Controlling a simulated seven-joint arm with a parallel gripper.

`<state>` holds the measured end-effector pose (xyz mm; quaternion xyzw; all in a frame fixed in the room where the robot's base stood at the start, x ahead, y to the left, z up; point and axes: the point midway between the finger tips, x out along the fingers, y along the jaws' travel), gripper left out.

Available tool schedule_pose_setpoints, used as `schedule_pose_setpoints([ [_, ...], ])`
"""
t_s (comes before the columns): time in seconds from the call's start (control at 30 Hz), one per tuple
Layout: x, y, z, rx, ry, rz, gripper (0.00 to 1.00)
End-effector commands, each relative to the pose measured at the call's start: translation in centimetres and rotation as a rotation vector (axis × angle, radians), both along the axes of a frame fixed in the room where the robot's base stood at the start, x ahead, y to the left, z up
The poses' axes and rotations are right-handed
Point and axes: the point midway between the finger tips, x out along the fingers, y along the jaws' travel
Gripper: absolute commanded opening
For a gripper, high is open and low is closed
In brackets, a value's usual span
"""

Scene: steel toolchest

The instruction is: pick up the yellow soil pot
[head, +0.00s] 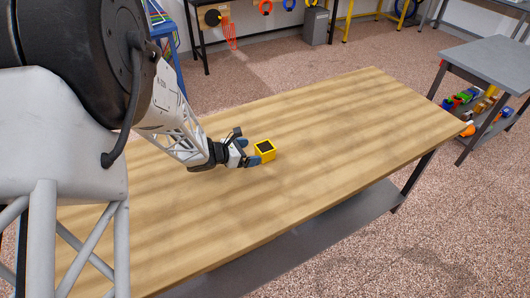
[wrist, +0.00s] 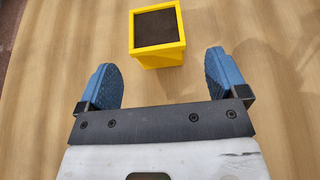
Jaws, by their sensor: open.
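The yellow soil pot (head: 265,151) is a small square pot with dark soil in its top. It stands upright on the wooden table (head: 330,120). In the wrist view the pot (wrist: 158,57) is ahead of the fingertips and roughly midway between their lines. My gripper (head: 246,148) is low over the table, close to the left side of the pot in the head view. In the wrist view my gripper (wrist: 160,72) has its two blue fingers spread wide, with nothing held between them.
The table top around the pot is otherwise clear. A grey side table (head: 490,62) stands at the right, with several colourful objects on its lower shelf (head: 480,108). A grey bin (head: 316,26) stands on the floor behind the table.

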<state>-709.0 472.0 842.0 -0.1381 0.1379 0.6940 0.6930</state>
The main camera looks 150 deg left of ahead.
Motion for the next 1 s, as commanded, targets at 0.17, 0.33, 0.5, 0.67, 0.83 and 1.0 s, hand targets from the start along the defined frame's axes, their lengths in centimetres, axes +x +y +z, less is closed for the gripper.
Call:
schedule_pose_setpoints([
  [0.17, 0.0, 0.3, -0.1, 0.0, 0.0, -0.001, 0.92],
  [0.33, -0.1, 1.6, -0.6, 0.0, 0.0, -0.002, 0.92],
  [0.5, -0.3, 3.3, -1.3, 0.0, 0.0, -0.002, 0.92],
  [0.67, -0.2, 4.5, -1.8, 0.0, 0.001, -0.001, 0.92],
  [0.83, -0.3, 4.8, -1.9, 0.0, 0.001, 0.0, 0.92],
  [1.0, -0.3, 4.8, -1.9, 0.0, 0.0, 0.0, 0.92],
])
